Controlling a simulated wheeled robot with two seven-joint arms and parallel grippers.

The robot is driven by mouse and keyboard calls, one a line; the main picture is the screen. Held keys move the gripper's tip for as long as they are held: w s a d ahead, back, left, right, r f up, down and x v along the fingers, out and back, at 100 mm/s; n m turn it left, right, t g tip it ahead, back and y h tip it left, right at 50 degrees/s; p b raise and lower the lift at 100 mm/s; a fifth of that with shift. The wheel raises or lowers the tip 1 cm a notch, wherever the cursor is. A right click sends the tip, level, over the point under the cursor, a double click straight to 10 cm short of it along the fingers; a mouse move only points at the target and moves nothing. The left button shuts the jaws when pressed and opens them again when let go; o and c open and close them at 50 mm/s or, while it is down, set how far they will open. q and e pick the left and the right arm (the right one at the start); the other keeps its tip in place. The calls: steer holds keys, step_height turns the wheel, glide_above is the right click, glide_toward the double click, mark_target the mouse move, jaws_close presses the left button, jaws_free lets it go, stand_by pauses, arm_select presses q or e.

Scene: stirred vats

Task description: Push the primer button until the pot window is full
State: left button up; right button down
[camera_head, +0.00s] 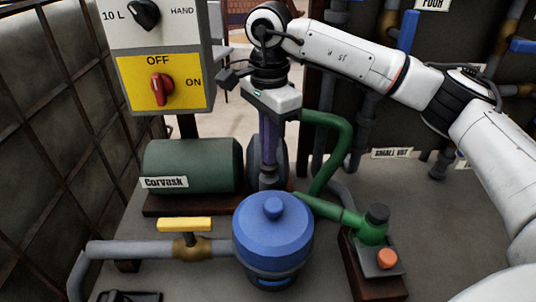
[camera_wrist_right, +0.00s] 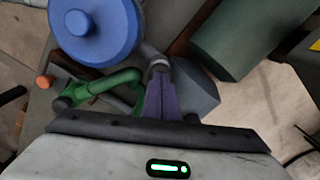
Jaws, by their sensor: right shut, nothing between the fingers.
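An orange button (camera_head: 386,258), likely the primer, sits on a small dark box beside a green pump (camera_head: 371,232). It also shows at the left of the wrist view (camera_wrist_right: 44,81). The blue pot (camera_head: 272,236) with a round knobbed lid stands left of it, and its lid shows in the wrist view (camera_wrist_right: 95,28). My right gripper (camera_head: 268,176) points down behind the pot, shut and empty, apart from the button. My left gripper is out of view.
A green motor labelled Corvask (camera_head: 190,166) stands at left. A grey pipe with a yellow valve handle (camera_head: 185,224) runs to the pot. A switch panel (camera_head: 158,80) has a red knob near OFF. A green pipe (camera_head: 340,150) rises behind the pump.

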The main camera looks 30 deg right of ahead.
steer(key=shift+r+p, duration=1.55)
steer(key=shift+r, duration=0.2)
steer(key=shift+f, duration=0.2)
steer(key=shift+f+b, duration=1.2)
steer(key=shift+f, duration=0.55)
steer(key=shift+r+p, duration=1.5)
steer(key=shift+r, duration=0.4)
steer(key=shift+f, duration=0.15)
steer(key=shift+f+b, duration=1.2)
steer(key=shift+f, duration=0.6)
steer(key=shift+r+p, duration=1.5)
steer(key=shift+r, duration=0.5)
